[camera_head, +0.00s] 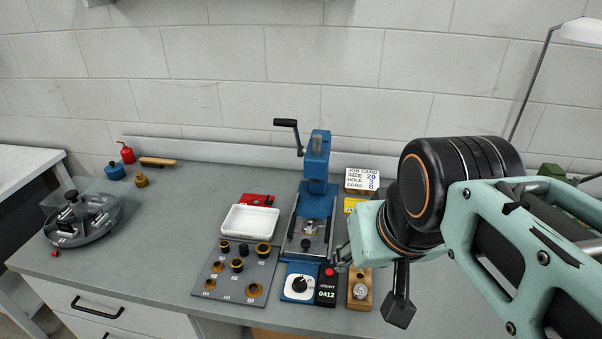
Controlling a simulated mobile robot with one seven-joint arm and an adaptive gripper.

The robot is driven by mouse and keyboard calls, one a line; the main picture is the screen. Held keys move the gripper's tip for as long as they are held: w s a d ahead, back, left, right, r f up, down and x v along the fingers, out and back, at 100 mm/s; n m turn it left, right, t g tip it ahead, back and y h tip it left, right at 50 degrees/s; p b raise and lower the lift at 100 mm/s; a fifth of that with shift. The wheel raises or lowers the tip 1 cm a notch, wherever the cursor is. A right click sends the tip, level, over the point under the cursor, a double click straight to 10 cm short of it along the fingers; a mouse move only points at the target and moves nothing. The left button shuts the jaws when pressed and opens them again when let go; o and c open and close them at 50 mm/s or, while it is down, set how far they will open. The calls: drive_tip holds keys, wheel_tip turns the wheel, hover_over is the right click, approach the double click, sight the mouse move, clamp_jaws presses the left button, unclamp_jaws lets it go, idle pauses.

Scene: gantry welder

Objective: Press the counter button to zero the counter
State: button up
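The counter (327,291) is a small black box on the bench, labelled COUNT and reading 0412. Its red button (329,272) sits at its top end. My gripper (341,261) reaches in from the right, its grey fingertips just right of and above the button in the picture. I cannot tell whether they touch it. The fingers are small and seen partly edge-on, so their opening is unclear. I see nothing held.
A blue press (316,165) with a crank stands behind the counter, and a white dial (299,284) is left of it. A wooden block (360,290) is close on the right.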

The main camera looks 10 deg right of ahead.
clamp_jaws()
idle(1.4)
